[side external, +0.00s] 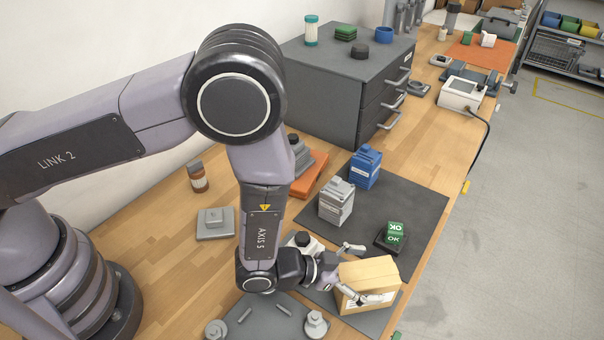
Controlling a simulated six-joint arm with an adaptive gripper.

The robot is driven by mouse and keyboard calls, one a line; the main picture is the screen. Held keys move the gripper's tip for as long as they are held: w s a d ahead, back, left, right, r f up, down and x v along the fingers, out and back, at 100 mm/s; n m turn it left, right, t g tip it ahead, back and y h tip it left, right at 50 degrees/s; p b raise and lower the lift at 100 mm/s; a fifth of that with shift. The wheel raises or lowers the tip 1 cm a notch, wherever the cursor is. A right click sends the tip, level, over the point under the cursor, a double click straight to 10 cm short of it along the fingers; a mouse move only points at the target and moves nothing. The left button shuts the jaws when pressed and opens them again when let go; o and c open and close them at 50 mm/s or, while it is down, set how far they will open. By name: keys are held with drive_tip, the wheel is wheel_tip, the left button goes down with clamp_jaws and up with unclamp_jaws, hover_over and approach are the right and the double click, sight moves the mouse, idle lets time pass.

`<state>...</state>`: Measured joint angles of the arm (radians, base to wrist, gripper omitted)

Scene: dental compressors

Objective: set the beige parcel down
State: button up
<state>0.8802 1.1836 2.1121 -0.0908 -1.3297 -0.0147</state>
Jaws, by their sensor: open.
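The beige parcel (371,278) is a box with a white label low on its front side.
A green OK block (395,235), a grey bottle-like unit (337,201) and a blue one (366,167) stand on the mat beyond the parcel. A grey plate with pegs (265,318) lies at the near left. A dark drawer cabinet (340,85) stands behind.

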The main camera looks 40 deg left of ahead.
drive_tip(key=v, duration=1.1)
drive_tip(key=w+a+r+n+y, duration=0.3)
drive_tip(key=w+a+r, duration=0.45)
drive_tip(key=r, duration=0.35)
drive_tip(key=a+r+n+y, duration=0.3)
drive_tip(key=a+r, duration=0.6)
drive_tip(key=r, duration=0.1)
drive_tip(key=s+a+r+n+g+y, duration=0.1)
drive_tip(key=s+a+r+g, duration=0.1)
drive_tip(key=s+a+r, duration=0.2)
drive_tip(key=s+a+r+n+g+y, duration=0.1)
drive_tip(key=s+a+r, duration=0.3)
drive_tip(key=s+a, duration=0.6)
drive_tip(key=s+n+y, duration=0.1)
drive_tip(key=s, duration=0.4)
drive_tip(key=shift+a+r+g, duration=0.25)
drive_tip(key=shift+r+g, duration=0.15)
